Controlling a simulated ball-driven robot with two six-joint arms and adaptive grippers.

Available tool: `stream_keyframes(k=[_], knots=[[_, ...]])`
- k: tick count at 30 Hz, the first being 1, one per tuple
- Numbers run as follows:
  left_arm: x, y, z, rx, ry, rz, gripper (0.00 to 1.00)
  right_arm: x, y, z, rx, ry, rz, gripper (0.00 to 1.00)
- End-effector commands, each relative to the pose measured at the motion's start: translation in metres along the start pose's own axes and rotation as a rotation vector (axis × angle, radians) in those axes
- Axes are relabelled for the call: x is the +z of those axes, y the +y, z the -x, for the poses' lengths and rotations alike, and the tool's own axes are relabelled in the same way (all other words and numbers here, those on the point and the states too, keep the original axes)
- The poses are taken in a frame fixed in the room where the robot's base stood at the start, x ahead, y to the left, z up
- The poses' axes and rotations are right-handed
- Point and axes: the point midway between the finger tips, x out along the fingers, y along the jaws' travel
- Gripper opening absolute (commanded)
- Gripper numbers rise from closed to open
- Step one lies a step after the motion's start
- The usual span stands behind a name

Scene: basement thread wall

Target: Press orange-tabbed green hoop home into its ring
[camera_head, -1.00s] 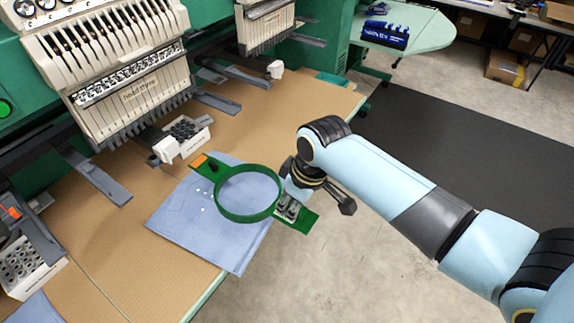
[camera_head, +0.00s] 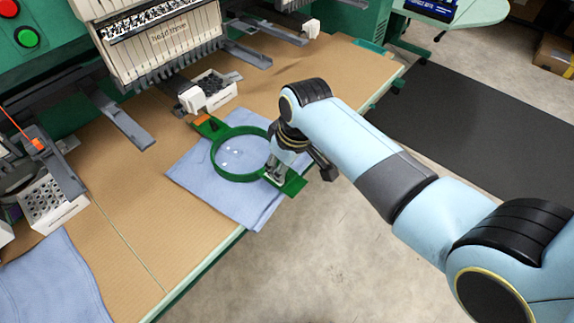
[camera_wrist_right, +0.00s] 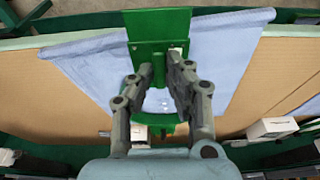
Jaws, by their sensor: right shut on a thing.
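The green hoop (camera_head: 216,165) lies over a blue cloth (camera_head: 250,208) on the table. Its orange tab (camera_head: 207,122) points to the far left, toward the machine. My right gripper (camera_head: 274,170) is shut on the hoop's near green tab (camera_head: 293,184). In the right wrist view the two fingers (camera_wrist_right: 160,68) close around the narrow part of that tab, below its broad green plate (camera_wrist_right: 158,30). Cloth shows through the hoop, with small white spots. I cannot tell a separate ring from the hoop, nor how deep the hoop sits. My left gripper is out of view.
The embroidery machine head (camera_head: 160,45) and its grey arms (camera_head: 122,122) stand behind the cloth. Another bin (camera_head: 52,203) stands left. The tan table (camera_head: 130,215) is bare between the cloths.

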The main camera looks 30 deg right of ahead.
Motion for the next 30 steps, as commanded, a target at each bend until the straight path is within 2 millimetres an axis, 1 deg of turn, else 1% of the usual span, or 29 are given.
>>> stream_keyframes(k=[7,16,30], knots=[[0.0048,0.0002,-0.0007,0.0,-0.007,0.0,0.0,-0.0012,-0.0002,-0.0012,0.001,0.001,0.0,0.0],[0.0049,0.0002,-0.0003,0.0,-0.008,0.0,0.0,-0.001,-0.0001,-0.0011,0.001,0.001,0.0,0.0],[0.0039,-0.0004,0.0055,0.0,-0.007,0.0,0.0,0.0015,0.0004,-0.0026,0.001,0.001,0.0,0.0]])
